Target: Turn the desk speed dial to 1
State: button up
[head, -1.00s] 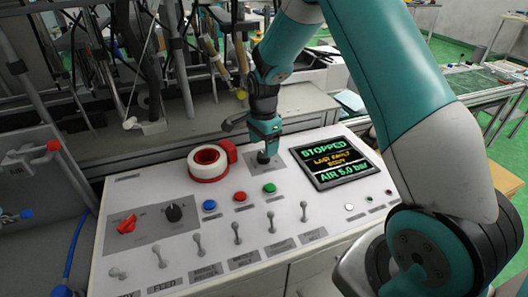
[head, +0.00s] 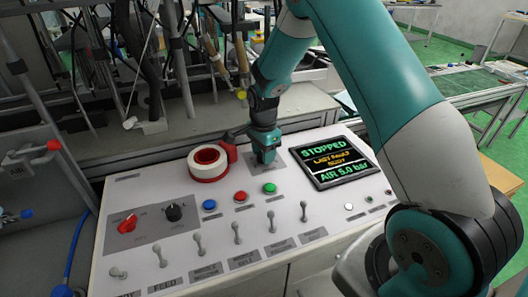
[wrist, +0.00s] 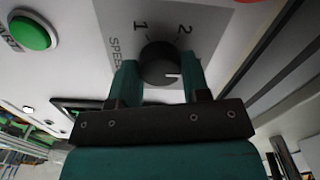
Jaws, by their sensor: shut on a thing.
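The speed dial (wrist: 157,64) is a round black knob on a grey plate marked SPEED, with the figures 1 and 2 printed beside it in the wrist view. A short white mark on the dial points to the right in that view, at neither figure. My gripper (wrist: 160,72) has one teal finger on each side of the dial and is shut on it. In the head view my gripper (head: 265,157) reaches down to the desk (head: 290,222) left of the display, and its fingers hide the dial.
The display (head: 335,161) reads STOPPED. A red-and-white tape roll (head: 207,162) lies left of my gripper. Blue, red and green (head: 270,188) buttons and a row of toggle levers are in front. A red switch (head: 127,223) and another black knob (head: 173,213) are at left.

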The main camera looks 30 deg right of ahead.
jog(key=n, duration=0.3)
jog(key=shift+n+p, duration=0.4)
jog(key=n, duration=0.3)
jog(key=shift+n+p, duration=0.3)
jog(key=n, duration=0.3)
jog(key=shift+n, duration=0.3)
jog(key=n, duration=0.3)
jog(key=shift+n+p, duration=0.3)
jog(key=shift+p, duration=0.1)
jog(key=n, duration=0.4)
jog(key=shift+n, duration=0.3)
jog(key=shift+n+p, duration=0.3)
jog(key=shift+n, duration=2)
jog(key=o, duration=0.9)
